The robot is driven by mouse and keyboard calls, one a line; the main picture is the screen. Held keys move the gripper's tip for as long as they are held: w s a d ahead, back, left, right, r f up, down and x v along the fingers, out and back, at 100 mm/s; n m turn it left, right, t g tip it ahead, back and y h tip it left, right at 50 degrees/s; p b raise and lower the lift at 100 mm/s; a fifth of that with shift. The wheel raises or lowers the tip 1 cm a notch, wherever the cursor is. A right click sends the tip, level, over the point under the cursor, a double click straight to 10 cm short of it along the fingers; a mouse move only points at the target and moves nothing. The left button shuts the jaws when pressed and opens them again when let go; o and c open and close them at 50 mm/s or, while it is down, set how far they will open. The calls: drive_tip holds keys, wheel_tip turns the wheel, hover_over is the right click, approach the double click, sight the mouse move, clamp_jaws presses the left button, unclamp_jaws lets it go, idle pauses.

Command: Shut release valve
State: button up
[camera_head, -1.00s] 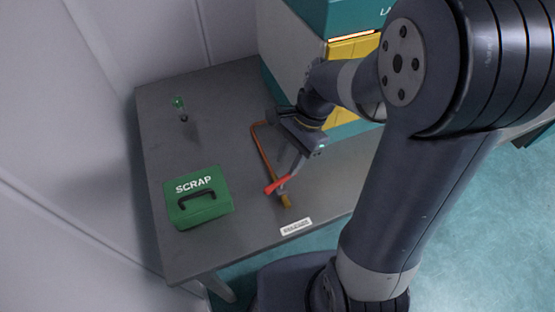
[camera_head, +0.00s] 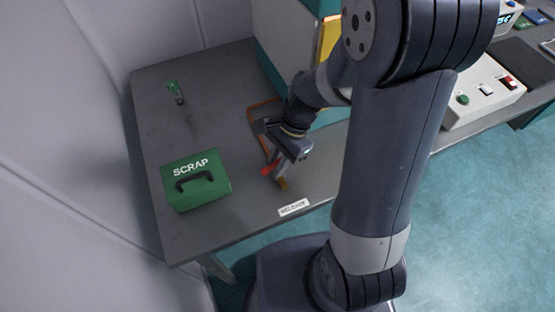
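The release valve has a red handle (camera_head: 267,170) on an orange-brown pipe with a brass-coloured end (camera_head: 283,184), near the front of the grey table. The pipe (camera_head: 252,115) bends back toward the machine. My gripper (camera_head: 277,172) points down at the valve, right beside or over the red handle, and covers part of it. The handle's full angle is hidden. Whether the fingers touch or hold the handle cannot be made out at this size.
A green SCRAP box (camera_head: 197,205) with a black handle stands left of the valve. A small green object (camera_head: 175,90) is at the back left. The teal machine (camera_head: 285,60) stands behind my arm. A white control box (camera_head: 482,95) is at right. The left tabletop is mostly clear.

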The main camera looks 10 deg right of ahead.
clamp_jaws()
drive_tip(key=m+t, duration=0.1)
drive_tip(key=m, duration=0.2)
drive_tip(key=shift+p, duration=0.35)
drive_tip(key=shift+o, duration=1.7)
unclamp_jaws()
drive_tip(key=shift+r, duration=0.1)
